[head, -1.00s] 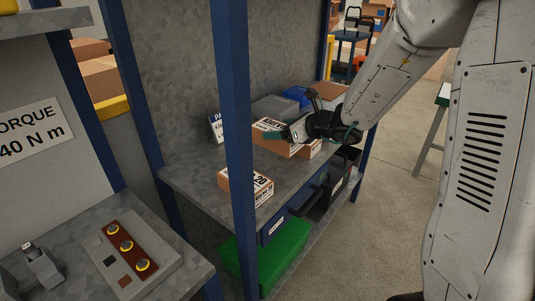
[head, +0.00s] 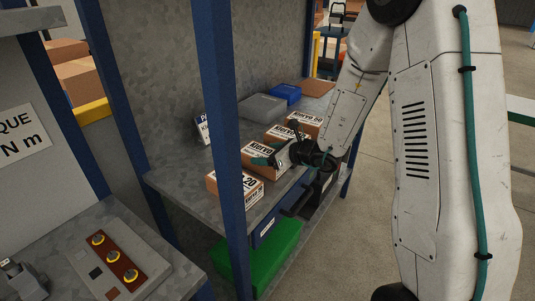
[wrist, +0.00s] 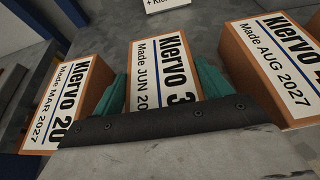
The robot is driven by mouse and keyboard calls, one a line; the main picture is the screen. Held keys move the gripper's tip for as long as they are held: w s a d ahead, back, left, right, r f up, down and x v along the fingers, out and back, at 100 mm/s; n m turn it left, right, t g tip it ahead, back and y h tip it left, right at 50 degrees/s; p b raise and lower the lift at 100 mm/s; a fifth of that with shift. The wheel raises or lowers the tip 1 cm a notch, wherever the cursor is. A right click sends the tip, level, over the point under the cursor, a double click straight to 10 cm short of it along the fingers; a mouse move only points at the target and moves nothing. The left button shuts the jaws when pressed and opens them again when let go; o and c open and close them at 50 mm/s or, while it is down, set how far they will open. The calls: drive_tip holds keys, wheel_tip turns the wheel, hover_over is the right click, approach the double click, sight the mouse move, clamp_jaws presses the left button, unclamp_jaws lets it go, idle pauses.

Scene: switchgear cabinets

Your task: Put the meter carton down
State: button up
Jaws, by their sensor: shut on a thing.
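The held meter carton, an orange-brown box with a white label reading "Klervo 3..." and "Made JUN 20..", shows in the wrist view (wrist: 163,62) and the head view (head: 257,156). My gripper (head: 274,156) is shut on it, with teal fingers on both sides in the wrist view (wrist: 160,78). The rest of its label is hidden by the gripper. It is level with the row of cartons; I cannot tell whether its base touches the shelf. The "Klervo 20" carton (wrist: 68,100) stands left of it, and another carton marked "AUG 2027" (wrist: 275,70) stands right.
The grey shelf (head: 180,182) also holds a "Klervo 50" carton (head: 305,122), a grey box (head: 262,107), a blue box (head: 286,93) and a white sign (head: 202,130). A blue post (head: 222,120) stands in front. A green bin (head: 275,258) sits below.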

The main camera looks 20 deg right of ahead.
drive_tip(key=o, duration=1.3)
drive_tip(key=shift+f, duration=0.15)
